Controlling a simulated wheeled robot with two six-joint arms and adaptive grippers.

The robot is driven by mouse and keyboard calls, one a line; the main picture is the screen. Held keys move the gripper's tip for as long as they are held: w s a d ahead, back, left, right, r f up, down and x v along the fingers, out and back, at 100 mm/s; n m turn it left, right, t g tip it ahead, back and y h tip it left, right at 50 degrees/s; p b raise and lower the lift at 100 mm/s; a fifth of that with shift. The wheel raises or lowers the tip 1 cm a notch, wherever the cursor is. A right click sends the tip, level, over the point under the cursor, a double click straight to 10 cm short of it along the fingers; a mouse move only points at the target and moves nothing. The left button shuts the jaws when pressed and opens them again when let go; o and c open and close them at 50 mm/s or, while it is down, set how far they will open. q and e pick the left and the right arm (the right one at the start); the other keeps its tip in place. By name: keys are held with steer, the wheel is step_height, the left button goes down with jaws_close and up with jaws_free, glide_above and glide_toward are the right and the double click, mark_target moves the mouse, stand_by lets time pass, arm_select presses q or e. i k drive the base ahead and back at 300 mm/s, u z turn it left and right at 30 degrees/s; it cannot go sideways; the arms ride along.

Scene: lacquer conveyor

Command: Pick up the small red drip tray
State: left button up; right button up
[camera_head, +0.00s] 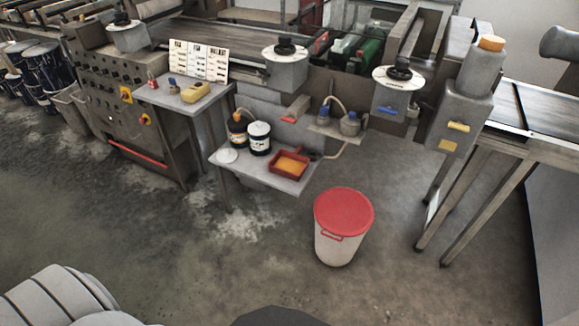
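The small red drip tray (291,162) sits on a low grey shelf table in front of the conveyor machine. It has a red rim and handle and holds something yellow-orange. Two cans stand just left of it on the same shelf. Neither gripper shows in the head view; only pale parts of my own body appear at the bottom left. No gripper is near the tray in the picture.
The low shelf (284,185) also holds a dark can (238,132), a white-and-black can (260,139) and a white lid (227,156). A white bucket with a red lid (343,213) stands on the floor right of the shelf. The floor in front is clear.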

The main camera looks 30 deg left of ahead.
mark_target(291, 165)
steer(key=u, duration=0.9)
